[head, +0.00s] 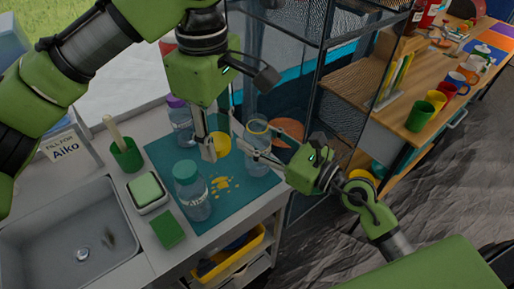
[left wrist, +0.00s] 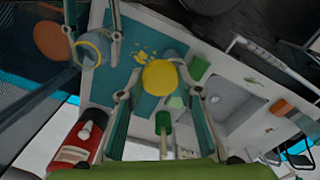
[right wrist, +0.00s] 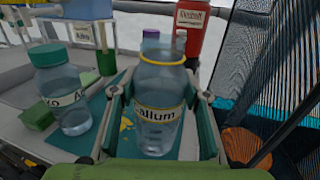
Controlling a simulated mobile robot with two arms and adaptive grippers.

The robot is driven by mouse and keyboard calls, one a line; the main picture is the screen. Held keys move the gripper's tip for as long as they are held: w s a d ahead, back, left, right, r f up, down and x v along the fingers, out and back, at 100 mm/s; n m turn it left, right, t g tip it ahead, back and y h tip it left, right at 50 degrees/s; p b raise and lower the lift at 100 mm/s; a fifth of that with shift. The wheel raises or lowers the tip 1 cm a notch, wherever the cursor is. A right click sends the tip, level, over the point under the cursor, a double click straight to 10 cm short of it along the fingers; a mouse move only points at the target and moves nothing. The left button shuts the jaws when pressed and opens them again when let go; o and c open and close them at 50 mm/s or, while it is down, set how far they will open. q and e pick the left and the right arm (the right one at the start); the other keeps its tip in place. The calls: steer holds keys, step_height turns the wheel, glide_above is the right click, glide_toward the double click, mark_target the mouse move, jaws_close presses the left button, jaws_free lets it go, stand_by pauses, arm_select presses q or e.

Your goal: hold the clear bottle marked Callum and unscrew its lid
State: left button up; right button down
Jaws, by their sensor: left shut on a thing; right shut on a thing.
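The clear bottle with a label ending in "allum" (right wrist: 158,118) is upright in my right gripper (right wrist: 162,112), which is shut around its body. It also shows in the head view (head: 257,138) near the right edge of the teal mat. Its top looks open, with a yellow ring around the neck. My left gripper (head: 209,152) is shut on a yellow lid (left wrist: 160,76), apart from the bottle and to its left in the head view. The lid also shows there (head: 221,142). Whether the bottle base touches the mat is hard to tell.
A teal-lidded bottle (head: 192,190) and a purple-lidded bottle (head: 181,120) stand on the teal mat (head: 165,153). Yellow bits (head: 222,186) lie there. A green cup (head: 127,155), soap dish (head: 147,193) and sink (head: 75,235) are left. A mesh rack (head: 335,90) stands right.

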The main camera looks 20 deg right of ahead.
mark_target(268, 154)
arm_select(q)
steer(key=shift+f+b, duration=0.6)
steer(key=shift+f, duration=0.15)
arm_select(e)
steer(key=shift+w+f, duration=0.2)
steer(key=shift+f, duration=1.5)
arm_select(q)
steer(key=shift+f, duration=0.15)
arm_select(e)
steer(key=shift+f, duration=0.2)
steer(key=c, duration=1.2)
jaws_free()
arm_select(q)
steer(key=shift+r, duration=0.2)
arm_select(e)
steer(key=shift+r, duration=0.2)
arm_select(q)
steer(key=shift+f, duration=0.25)
arm_select(e)
steer(key=shift+s+d+f, duration=0.15)
steer(key=shift+s+d, duration=0.05)
steer(key=shift+s, duration=0.1)
arm_select(q)
steer(key=shift+f+b, duration=2.75)
steer(key=shift+b, duration=0.2)
arm_select(e)
steer(key=shift+v, duration=5.7)
